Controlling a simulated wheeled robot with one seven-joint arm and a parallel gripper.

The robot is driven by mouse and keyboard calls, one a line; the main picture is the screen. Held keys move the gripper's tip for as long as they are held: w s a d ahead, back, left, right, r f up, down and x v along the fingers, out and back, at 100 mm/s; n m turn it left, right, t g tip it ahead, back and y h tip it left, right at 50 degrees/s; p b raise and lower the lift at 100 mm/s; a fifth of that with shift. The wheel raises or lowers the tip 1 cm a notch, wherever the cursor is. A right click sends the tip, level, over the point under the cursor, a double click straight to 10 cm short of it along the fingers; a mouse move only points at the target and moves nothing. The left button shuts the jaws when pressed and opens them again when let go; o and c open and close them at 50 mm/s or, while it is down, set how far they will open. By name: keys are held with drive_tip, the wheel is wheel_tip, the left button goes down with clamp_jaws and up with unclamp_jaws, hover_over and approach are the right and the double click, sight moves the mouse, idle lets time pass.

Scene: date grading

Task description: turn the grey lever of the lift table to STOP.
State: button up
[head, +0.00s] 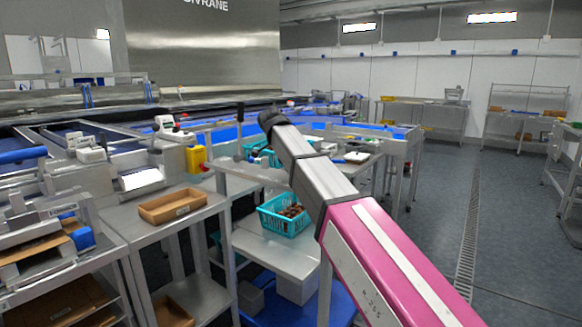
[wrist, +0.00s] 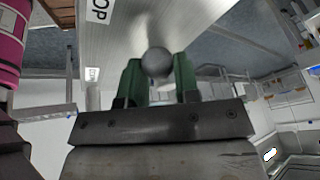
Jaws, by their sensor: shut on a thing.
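In the wrist view my gripper (wrist: 156,72) has its two green fingers shut on the round grey knob of the lever (wrist: 156,60). The knob sits between the fingertips, and the lever's shaft is hidden behind it. A brushed metal panel of the lift table (wrist: 140,25) lies beyond the knob. A white label (wrist: 98,10) on it, cut off by the top edge, shows the letters "OP". A second small white label (wrist: 92,74) is too small to read. In the head view my arm reaches forward, and I cannot make out the gripper or the lever there.
In the head view a teal basket (head: 286,214) with brown dates stands on a metal shelf below my arm. A brown tray (head: 172,206) lies on a bench at left. Conveyors fill the left and back. The floor (head: 440,220) at right is open.

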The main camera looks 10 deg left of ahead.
drive_tip(key=o, duration=0.9)
drive_tip(key=shift+c, duration=0.2)
drive_tip(key=v, duration=1)
drive_tip(key=shift+a+r, duration=0.15)
drive_tip(key=shift+r, duration=0.2)
drive_tip(key=shift+s, duration=0.2)
